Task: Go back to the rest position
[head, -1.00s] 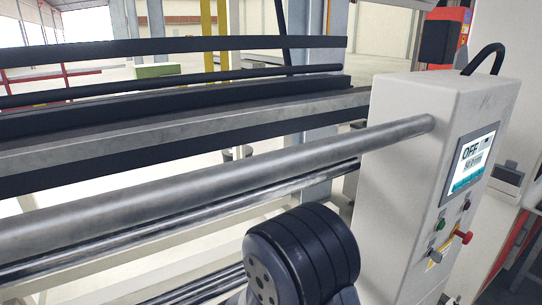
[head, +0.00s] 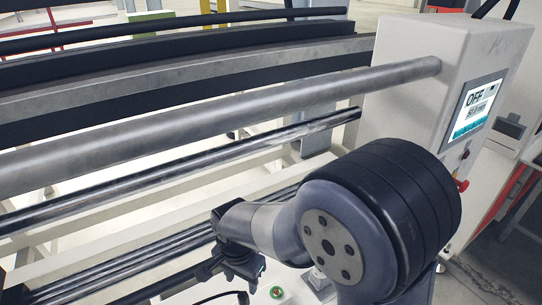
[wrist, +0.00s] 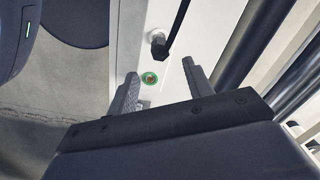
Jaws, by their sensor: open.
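My gripper (wrist: 161,82) shows in the wrist view with its two grey fingers spread apart and nothing between them. A green-ringed round button (wrist: 149,78) on a white panel shows beyond the gap between the fingers, apart from them. In the head view my arm's large dark joint fills the lower right, with a grey link reaching left from it. The fingers cannot be made out clearly there. The green button (head: 277,292) also shows in the head view, below the arm.
Long metal rollers (head: 220,110) run across the rack to a white control cabinet (head: 410,95) at the right. Its screen (head: 476,107) reads OFF. A red knob (head: 462,185) sits below the screen, partly behind my arm. In the wrist view, dark bars (wrist: 250,45) lie right of the fingers.

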